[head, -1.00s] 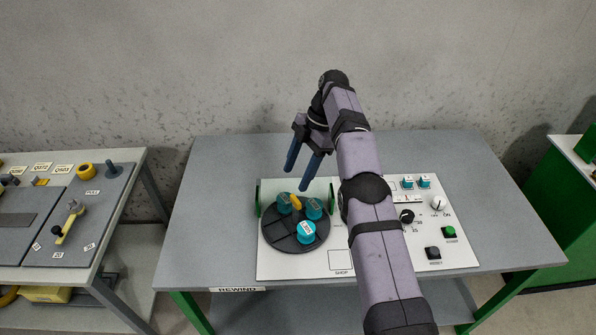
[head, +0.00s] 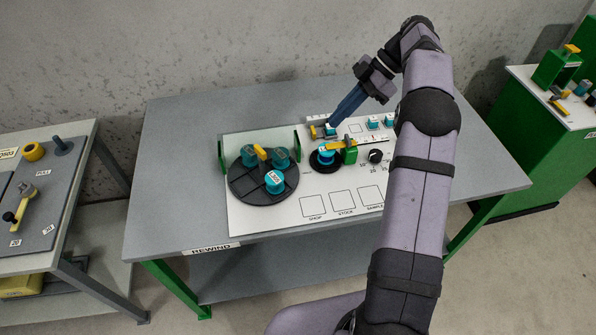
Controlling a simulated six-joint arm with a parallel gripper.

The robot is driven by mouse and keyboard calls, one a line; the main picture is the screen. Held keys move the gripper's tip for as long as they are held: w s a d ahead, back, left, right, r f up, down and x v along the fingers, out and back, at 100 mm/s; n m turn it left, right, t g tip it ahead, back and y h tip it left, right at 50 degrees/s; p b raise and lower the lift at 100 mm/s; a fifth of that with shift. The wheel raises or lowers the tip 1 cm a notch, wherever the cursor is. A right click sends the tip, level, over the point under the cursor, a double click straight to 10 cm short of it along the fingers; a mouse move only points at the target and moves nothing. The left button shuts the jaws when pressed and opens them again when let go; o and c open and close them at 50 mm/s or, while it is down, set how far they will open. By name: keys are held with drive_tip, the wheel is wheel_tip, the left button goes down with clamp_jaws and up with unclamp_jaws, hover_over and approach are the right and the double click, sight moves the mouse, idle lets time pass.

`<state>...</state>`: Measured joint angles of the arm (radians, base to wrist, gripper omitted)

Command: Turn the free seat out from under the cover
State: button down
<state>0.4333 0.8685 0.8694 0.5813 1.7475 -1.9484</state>
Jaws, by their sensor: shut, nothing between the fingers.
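A dark round turntable (head: 262,196) lies at the left of the white panel. It carries three teal spools, one at the front (head: 274,182), one at back left (head: 249,156) and one at back right (head: 280,157). A yellow knob (head: 260,152) stands between the back two. Thin green uprights flank the turntable, one at right (head: 297,145). I cannot clearly make out a cover or which seat is free. My gripper (head: 333,124) is shut and empty, with blue fingers pointing down-left, close to a small teal and yellow part (head: 328,131); contact is unclear.
A teal spool (head: 325,154) sits on a black disc beside a green block (head: 349,152), right of the turntable. A black dial (head: 376,156) is further right. Printed empty squares (head: 342,203) lie in front. My arm hides the panel's right side.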

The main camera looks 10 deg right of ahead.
sight(290, 166)
drive_tip(key=s+a+f+m+t+y+b, duration=0.1)
drive_tip(key=s+a+f+m+t+y, duration=0.2)
drive_tip(key=m, duration=0.4)
drive_tip(key=s+a+f+m+t+y, duration=0.1)
drive_tip(key=s+a+m+t+y, duration=0.15)
drive_tip(key=a+m+t, duration=0.35)
drive_tip(key=s+d+f+m+h, duration=0.1)
drive_tip(key=f+m+h, duration=0.1)
drive_tip(key=f+m, duration=0.2)
drive_tip(key=d+f+m+t+h, duration=0.1)
drive_tip(key=d+f+m+h, duration=0.1)
drive_tip(key=f+m, duration=0.3)
drive_tip(key=s+d+f+m+t+h, duration=0.1)
drive_tip(key=d+f+m+h, duration=0.1)
drive_tip(key=f+m+h, duration=0.2)
drive_tip(key=shift+s+d+f+m, duration=0.1)
drive_tip(key=shift+s+m, duration=0.05)
drive_tip(key=shift+m, duration=0.75)
drive_tip(key=shift+s+f+m, duration=0.1)
drive_tip(key=shift+s+m, duration=0.05)
drive_tip(key=shift+m, duration=0.75)
